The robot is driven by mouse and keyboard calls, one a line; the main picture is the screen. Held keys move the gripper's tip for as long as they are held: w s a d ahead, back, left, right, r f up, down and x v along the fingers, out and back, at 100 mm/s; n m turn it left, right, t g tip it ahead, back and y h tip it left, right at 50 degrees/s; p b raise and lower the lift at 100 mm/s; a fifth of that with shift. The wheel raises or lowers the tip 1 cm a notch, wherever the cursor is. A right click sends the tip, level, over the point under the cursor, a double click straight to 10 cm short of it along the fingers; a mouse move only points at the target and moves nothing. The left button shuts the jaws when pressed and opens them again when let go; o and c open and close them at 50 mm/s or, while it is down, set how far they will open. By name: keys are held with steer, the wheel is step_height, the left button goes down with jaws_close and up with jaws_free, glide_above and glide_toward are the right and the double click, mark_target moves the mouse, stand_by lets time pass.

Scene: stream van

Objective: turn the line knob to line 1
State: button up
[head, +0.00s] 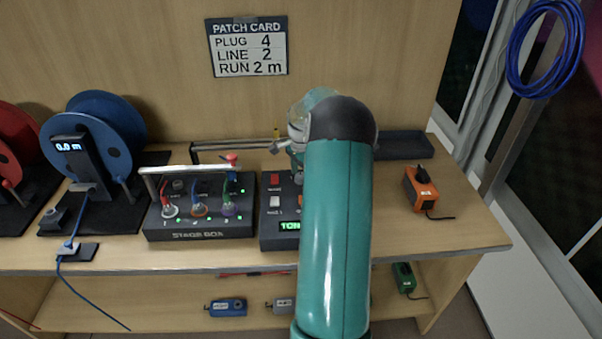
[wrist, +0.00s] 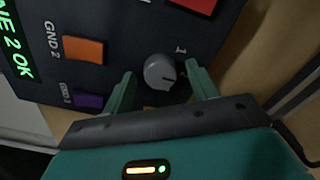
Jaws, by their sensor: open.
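The line knob (wrist: 158,71) is a round grey knob on the dark tester box (wrist: 120,15), with a dark pointer mark on its lower right side in the wrist view. A white "1" is printed just above and right of it. My gripper (wrist: 164,76) is open, with one finger on each side of the knob. I cannot tell whether the fingers touch it. The green display (wrist: 16,48) ends in "NE 2 OK". In the head view my arm hides the knob and much of the tester box (head: 268,236).
An orange button (wrist: 83,49) and a purple button (wrist: 89,101) sit near the knob. The stage box (head: 200,232) with coloured plugs stands left of the tester. An orange device (head: 421,190) lies to the right. The patch card (head: 248,47) reads plug 4, line 2, run 2 m.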

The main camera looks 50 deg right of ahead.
steer(key=c, duration=1)
steer(key=shift+n, duration=0.4)
steer(key=n, duration=0.5)
steer(key=shift+r, duration=0.1)
steer(key=n, duration=0.6)
steer(key=o, duration=1)
